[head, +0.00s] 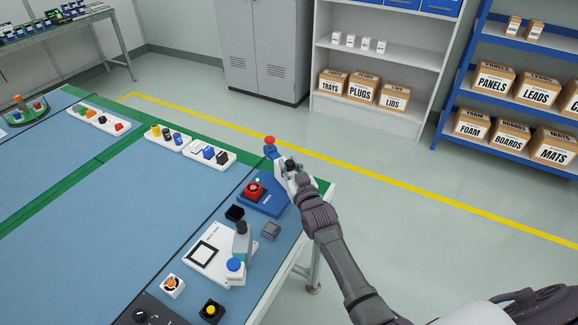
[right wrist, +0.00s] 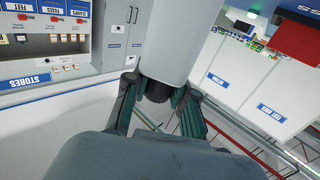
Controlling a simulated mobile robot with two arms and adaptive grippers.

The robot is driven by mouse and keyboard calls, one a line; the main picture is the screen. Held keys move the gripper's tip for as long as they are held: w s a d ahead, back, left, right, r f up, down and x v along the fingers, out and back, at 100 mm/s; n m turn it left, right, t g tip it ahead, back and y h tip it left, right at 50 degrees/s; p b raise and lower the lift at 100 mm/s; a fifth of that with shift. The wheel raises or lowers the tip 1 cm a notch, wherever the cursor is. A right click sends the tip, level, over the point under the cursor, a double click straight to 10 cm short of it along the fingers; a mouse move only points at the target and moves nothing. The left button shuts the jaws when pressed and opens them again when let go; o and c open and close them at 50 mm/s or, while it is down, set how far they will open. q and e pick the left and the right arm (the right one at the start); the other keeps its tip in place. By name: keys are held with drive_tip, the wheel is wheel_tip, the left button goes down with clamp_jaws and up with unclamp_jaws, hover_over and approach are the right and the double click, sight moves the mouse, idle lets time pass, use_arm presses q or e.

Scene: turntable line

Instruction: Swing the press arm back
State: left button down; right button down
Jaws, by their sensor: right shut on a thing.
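A blue press base (head: 265,201) with a red part (head: 254,190) on it stands at the table's far right corner. A blue piece with a red top (head: 270,145) rises beyond it; it looks like the raised press arm, partly hidden by my gripper. My right gripper (head: 287,167) is beside this piece and shut on it. In the right wrist view the two dark green fingers (right wrist: 160,108) flank the lower end of a thick pale shape (right wrist: 180,40); the exact contact is hard to see. My left gripper is out of view.
A white fixture with a grey arm and blue knob (head: 235,264), a black block (head: 235,213) and a grey block (head: 271,231) stand nearby on the blue table. White trays (head: 168,138) of small parts line its far edge. The floor beyond is clear.

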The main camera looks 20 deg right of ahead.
drive_tip(key=shift+m+h, duration=0.4)
drive_tip(key=shift+h, duration=0.2)
drive_tip(key=c, duration=0.9)
unclamp_jaws()
drive_tip(key=shift+s, duration=0.1)
drive_tip(key=shift+s+a, duration=0.1)
drive_tip(key=shift+s, duration=0.25)
drive_tip(key=s, duration=0.3)
drive_tip(key=s+a, duration=0.1)
drive_tip(key=s, duration=0.7)
drive_tip(key=shift+a, duration=0.15)
